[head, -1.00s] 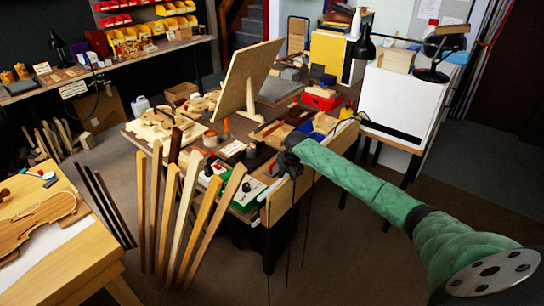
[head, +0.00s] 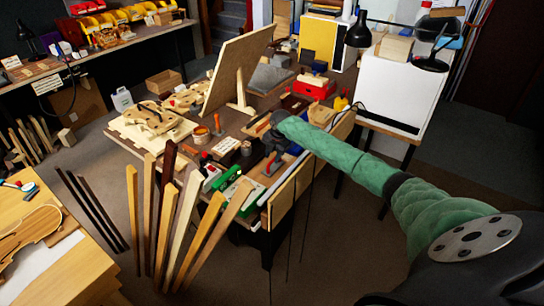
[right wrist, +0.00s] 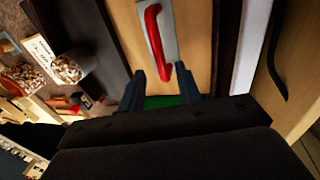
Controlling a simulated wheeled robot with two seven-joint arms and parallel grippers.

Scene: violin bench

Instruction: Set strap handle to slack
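In the right wrist view a red curved handle (right wrist: 155,40), which looks like the strap handle, lies lengthwise along a grey metal strip on a pale wooden board (right wrist: 194,50). My right gripper (right wrist: 160,74) is open. Its two dark fingers stand apart, one on each side of the handle's lower end. I cannot tell whether they touch anything. My left gripper is not in view.
Several wooden strips (head: 172,225) stand upright before the bench. A slanted wooden board (head: 238,70) stands on the bench, left of a red box (head: 314,88). A green-based device (head: 235,193) lies left of my gripper. Jars and tools crowd the bench.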

